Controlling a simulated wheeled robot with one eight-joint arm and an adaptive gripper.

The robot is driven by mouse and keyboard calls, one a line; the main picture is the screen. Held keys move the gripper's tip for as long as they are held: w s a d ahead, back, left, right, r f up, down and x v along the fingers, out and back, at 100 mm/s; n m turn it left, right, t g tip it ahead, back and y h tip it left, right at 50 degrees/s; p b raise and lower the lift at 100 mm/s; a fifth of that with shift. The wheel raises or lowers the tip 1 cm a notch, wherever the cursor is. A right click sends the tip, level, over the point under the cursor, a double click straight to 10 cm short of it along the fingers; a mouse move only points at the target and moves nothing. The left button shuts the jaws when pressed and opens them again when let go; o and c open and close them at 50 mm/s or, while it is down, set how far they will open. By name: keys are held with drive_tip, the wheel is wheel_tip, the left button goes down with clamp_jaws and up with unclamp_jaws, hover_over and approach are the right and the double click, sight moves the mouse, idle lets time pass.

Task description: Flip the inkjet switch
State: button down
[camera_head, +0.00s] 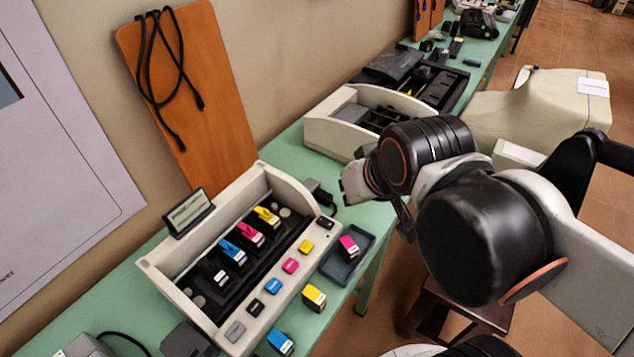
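The inkjet exhibit (158,275) is an open cream housing on the green table. Coloured cartridges with yellow, magenta and blue tops stand in its dark bay. Its front ledge carries a row of small coloured squares, with a small black piece (325,222) at the right end that may be the switch; its setting is too small to read. My arm comes in from the right. Its end, with my gripper (378,200), is above the table to the right of the exhibit, apart from the black piece. The fingers are mostly hidden by my wrist, so their opening does not show.
A dark tray (333,271) with a magenta cartridge (348,247) lies beside the exhibit. Loose yellow (314,297) and blue (280,342) cartridges stand in front. A small label stand (189,213) is behind. Another cream housing (322,134) stands farther back.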

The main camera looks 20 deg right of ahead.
drive_tip(key=w+d+f+m+g, duration=0.1)
drive_tip(key=w+f+m+g, duration=0.25)
drive_tip(key=w+m, duration=0.3)
drive_tip(key=m+g, duration=0.4)
hover_over(331, 221)
wheel_tip(331, 221, down, 6)
drive_tip(key=shift+f, duration=0.2)
drive_tip(key=shift+w, duration=0.1)
wheel_tip(331, 221, down, 14)
drive_tip(key=b, duration=0.6)
drive_tip(key=shift+t, duration=0.25)
